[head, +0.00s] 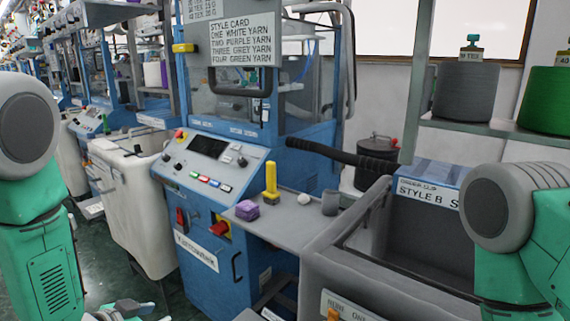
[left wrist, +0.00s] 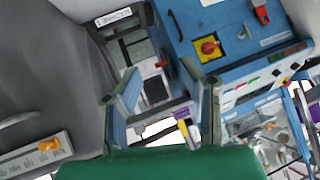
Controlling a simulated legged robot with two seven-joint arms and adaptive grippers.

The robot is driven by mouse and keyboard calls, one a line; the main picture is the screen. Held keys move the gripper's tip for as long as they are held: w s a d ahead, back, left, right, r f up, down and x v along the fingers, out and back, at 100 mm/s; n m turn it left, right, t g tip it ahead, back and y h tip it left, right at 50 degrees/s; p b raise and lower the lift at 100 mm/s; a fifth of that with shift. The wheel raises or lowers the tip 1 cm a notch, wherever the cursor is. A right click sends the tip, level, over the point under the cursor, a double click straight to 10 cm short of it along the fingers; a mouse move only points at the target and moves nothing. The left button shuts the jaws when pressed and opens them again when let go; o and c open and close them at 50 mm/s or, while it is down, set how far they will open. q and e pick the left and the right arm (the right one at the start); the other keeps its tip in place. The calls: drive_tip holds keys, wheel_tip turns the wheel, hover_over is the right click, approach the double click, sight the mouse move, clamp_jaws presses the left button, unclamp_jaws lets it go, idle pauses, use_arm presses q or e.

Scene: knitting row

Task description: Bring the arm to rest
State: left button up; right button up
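My left arm comes in at the left edge of the head view, green with a grey joint. My left gripper (head: 125,311) shows only partly at the bottom edge of that view, low in front of the blue knitting machine (head: 215,255). In the left wrist view my left gripper (left wrist: 158,88) has its two fingers spread apart, with nothing between them. The machine's blue side also shows there (left wrist: 200,35). My right arm is at the right edge of the head view, and its gripper is out of the picture.
A sloped panel (head: 210,160) carries buttons. A grey bin (head: 335,265) stands right, a white bin (head: 140,225) left. Yarn cones (head: 465,93) stand above.

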use_arm(q)
drive_tip(key=s+f+n+g+y, duration=0.1)
drive_tip(key=s+f+n+g, duration=0.1)
drive_tip(key=s, duration=0.8)
drive_tip(key=s+f+n+g+y, duration=0.1)
drive_tip(key=s+f+n+g, duration=0.1)
drive_tip(key=s+f+g, duration=0.2)
drive_tip(key=s+f+n+g+y, duration=0.1)
drive_tip(key=s+f, duration=0.6)
drive_tip(key=s, duration=1)
drive_tip(key=shift+s+f+n+g, duration=0.35)
drive_tip(key=shift+n+g, duration=0.25)
drive_tip(key=shift+g, duration=0.6)
drive_tip(key=shift+d, duration=0.1)
